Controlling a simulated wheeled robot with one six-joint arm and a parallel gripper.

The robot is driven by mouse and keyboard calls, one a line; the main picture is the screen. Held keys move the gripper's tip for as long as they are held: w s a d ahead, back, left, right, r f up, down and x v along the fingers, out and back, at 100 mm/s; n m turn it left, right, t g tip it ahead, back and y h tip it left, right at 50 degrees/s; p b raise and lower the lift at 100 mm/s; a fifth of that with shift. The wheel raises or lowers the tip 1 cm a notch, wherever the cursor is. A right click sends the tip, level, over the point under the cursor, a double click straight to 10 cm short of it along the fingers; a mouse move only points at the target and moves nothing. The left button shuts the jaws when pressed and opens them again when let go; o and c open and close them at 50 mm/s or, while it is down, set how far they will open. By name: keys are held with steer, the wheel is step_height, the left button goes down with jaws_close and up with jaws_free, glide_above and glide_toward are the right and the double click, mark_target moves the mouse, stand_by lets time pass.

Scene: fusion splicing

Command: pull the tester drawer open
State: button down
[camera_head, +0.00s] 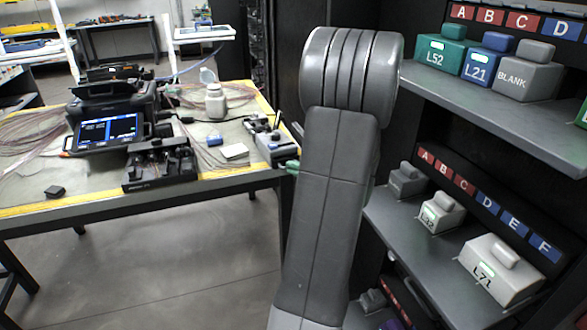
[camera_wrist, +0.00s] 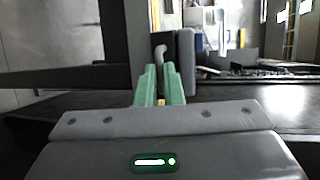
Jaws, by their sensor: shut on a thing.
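The tester (camera_head: 272,146), a small grey device, stands at the right end of the table in the head view. My gripper (camera_head: 292,165) is against its near right side; only the green fingertips show past my arm. In the wrist view my gripper (camera_wrist: 160,88) has its two green fingers close together, shut on a small part between them, which I take as the drawer's handle. A grey upright block, probably the tester (camera_wrist: 186,62), rises just beyond the fingertips. The fingers hide most of the drawer, and how far out it is cannot be told.
The table (camera_head: 130,213) has a yellow-edged top. Shelves (camera_head: 490,120) with labelled boxes stand close on the right.

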steer(key=s+d+b, duration=0.2)
steer(key=s, duration=0.4)
steer(key=shift+d, duration=0.3)
steer(key=c, duration=1.5)
jaws_free()
steer(key=shift+c, duration=0.2)
steer(key=p+v, duration=0.1)
steer(key=v, duration=1.2)
steer(key=shift+s+d, duration=0.25)
steer(key=shift+r, duration=0.1)
